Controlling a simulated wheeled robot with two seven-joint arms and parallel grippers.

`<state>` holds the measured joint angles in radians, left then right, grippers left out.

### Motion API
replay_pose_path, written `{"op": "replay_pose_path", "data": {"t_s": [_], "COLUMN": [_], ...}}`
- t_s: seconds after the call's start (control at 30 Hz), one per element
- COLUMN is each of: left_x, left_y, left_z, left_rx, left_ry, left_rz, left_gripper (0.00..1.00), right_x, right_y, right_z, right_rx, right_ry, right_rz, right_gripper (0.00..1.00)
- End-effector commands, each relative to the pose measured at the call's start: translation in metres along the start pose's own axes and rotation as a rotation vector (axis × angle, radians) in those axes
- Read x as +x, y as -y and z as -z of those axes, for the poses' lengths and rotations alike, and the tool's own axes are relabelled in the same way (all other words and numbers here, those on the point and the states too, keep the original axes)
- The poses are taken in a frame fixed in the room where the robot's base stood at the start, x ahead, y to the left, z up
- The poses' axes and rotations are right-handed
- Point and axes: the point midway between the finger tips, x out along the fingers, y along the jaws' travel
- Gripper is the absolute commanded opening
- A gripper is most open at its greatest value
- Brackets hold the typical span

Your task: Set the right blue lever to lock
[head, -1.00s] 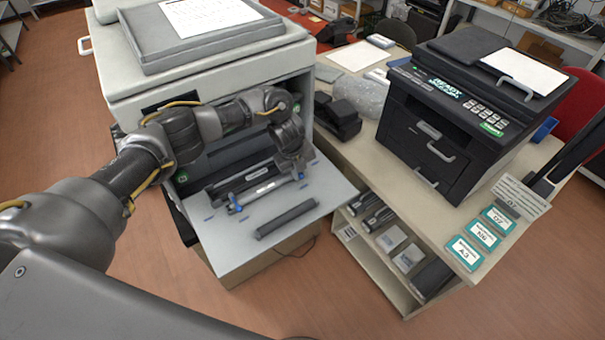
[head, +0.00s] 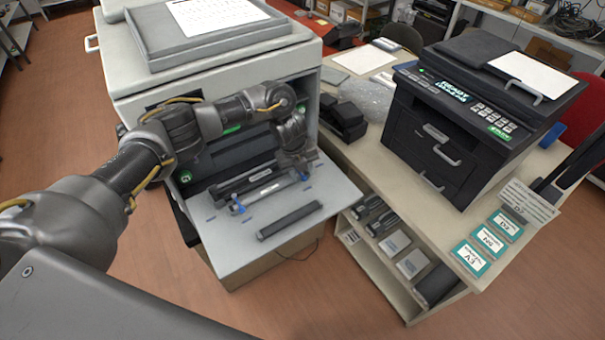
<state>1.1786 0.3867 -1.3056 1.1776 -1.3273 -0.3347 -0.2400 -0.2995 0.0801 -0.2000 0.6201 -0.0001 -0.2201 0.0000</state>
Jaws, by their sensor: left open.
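The drum unit (head: 262,191) lies on the light-grey open front door (head: 232,255) of the large printer. Its left blue lever (head: 237,208) shows clearly at its left end. The right blue lever (head: 304,177) shows as a small blue spot at its right end, partly hidden by my gripper. My left gripper (head: 304,162) is open, pointing down at the right end of the unit, close to the right lever. I cannot tell whether it touches the lever. The lever's exact setting is too small to read. My right gripper is out of view.
A loose dark toner cartridge (head: 290,220) lies in front of the unit on the door. The large printer's body (head: 215,62) rises behind. A black printer (head: 470,115) stands on the desk to the right, with cartridges and boxes on the shelf (head: 405,300) below.

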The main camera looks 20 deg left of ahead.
Motion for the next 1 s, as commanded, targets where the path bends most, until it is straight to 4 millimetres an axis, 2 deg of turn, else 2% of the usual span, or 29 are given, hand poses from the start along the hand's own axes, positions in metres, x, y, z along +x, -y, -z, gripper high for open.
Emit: {"op": "replay_pose_path", "data": {"t_s": [0.2,0.3,0.5,0.67,1.0], "left_x": [-0.040,-0.063,-0.090,-0.097,-0.098], "left_y": [0.001,0.001,0.000,0.000,0.000], "left_z": [-0.001,-0.002,-0.001,-0.001,0.000], "left_rx": [0.003,0.004,0.002,0.000,0.000], "left_ry": [0.005,0.008,0.005,0.002,0.001], "left_rz": [0.005,0.004,0.003,0.001,0.001], "left_gripper": [0.40,0.40,0.40,0.40,0.40], "right_x": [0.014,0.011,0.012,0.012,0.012], "right_y": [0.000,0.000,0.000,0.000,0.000], "right_z": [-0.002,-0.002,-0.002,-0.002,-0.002], "right_rx": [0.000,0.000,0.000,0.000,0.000], "right_ry": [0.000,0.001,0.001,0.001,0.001], "right_rz": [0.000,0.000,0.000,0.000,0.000], "right_gripper": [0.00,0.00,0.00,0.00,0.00]}}
